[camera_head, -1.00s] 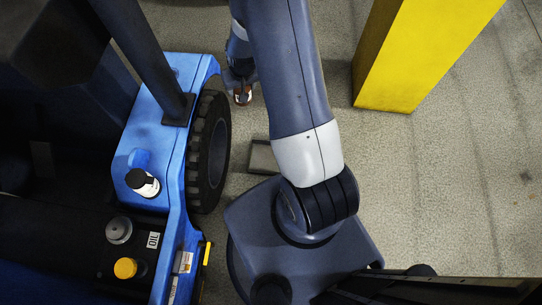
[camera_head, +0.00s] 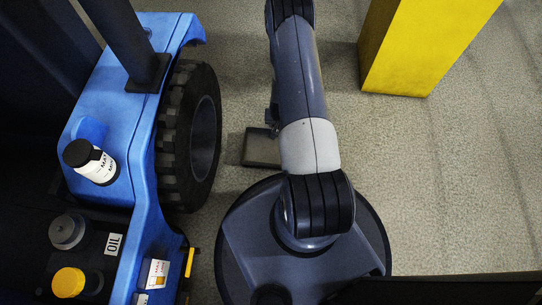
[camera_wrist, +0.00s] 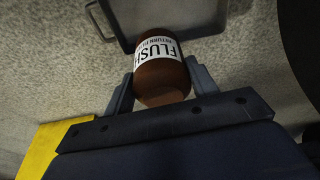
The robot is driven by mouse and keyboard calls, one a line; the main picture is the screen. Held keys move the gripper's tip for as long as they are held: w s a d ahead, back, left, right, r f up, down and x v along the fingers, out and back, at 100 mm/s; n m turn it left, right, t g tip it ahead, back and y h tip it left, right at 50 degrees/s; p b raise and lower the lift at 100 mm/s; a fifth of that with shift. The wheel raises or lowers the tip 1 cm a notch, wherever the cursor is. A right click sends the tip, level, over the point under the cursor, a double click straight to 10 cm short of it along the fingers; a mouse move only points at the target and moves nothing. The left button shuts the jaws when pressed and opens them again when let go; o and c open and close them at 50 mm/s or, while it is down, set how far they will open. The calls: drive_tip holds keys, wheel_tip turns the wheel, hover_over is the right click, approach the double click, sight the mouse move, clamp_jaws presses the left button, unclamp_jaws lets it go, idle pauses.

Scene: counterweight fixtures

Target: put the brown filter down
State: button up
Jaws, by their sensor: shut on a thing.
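The brown filter (camera_wrist: 163,84), a brown cylinder with a white label reading FLUSH, is held between the two fingers of my gripper (camera_wrist: 161,76) in the wrist view. A grey shallow tray (camera_wrist: 128,20) lies on the floor beyond the filter in that view, partly cut off by the top edge. In the head view a grey tray (camera_head: 262,148) lies on the floor between the truck wheel and my arm. My arm hides the filter and most of the gripper there. I cannot tell how high the filter is above the floor.
A blue truck (camera_head: 140,115) with a black wheel (camera_head: 190,135) stands on the left. A black-capped bottle (camera_head: 98,166), a grey cap (camera_head: 68,231) and a yellow cap (camera_head: 68,282) are on it. A yellow post (camera_head: 415,50) stands upper right. Floor on the right is clear.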

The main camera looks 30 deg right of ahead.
drive_tip(key=shift+m, duration=0.4)
drive_tip(key=shift+s+d+f+b, duration=0.35)
drive_tip(key=shift+f+b, duration=0.7)
drive_tip(key=shift+f, duration=1.8)
drive_tip(key=shift+s+d+f+b, duration=0.3)
drive_tip(key=shift+f+b, duration=0.7)
drive_tip(key=shift+f, duration=1.85)
drive_tip(key=shift+s+d+f+b, duration=0.35)
drive_tip(key=shift+f+b, duration=0.7)
drive_tip(key=shift+f, duration=1.8)
drive_tip(key=shift+a, duration=0.1)
drive_tip(key=shift+f, duration=0.2)
drive_tip(key=o, duration=1.3)
drive_tip(key=shift+s, duration=0.1)
drive_tip(key=shift+r, duration=0.1)
drive_tip(key=p+v, duration=0.4)
drive_tip(key=v, duration=0.8)
drive_tip(key=shift+a, duration=0.25)
